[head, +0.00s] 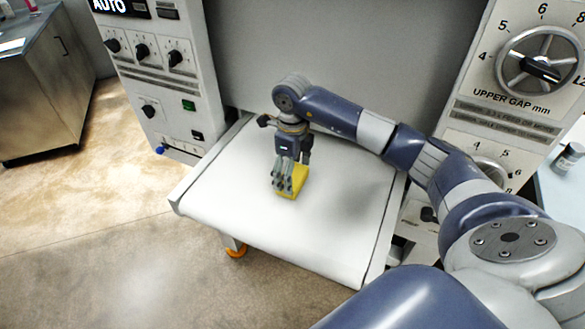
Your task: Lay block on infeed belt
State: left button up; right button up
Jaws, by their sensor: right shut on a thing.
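A yellow block (299,180) is at the middle of the white infeed belt (245,220), low over it or resting on it; I cannot tell which. My right gripper (285,186) points down from above and is shut on the block, its fingers hiding part of the block's left side. My right arm reaches in from the right across the belt. My left gripper is out of view.
A control panel with knobs (150,60) stands left of the belt. A panel with an upper gap dial (540,65) stands at the right. A steel cabinet (45,80) is at the far left. Bare belt surrounds the block, mostly toward the front and left.

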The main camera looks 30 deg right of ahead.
jog(key=shift+f, duration=0.15)
jog(key=o, duration=1.3)
jog(key=shift+r+b, duration=1.9)
jog(key=shift+r, duration=4.3)
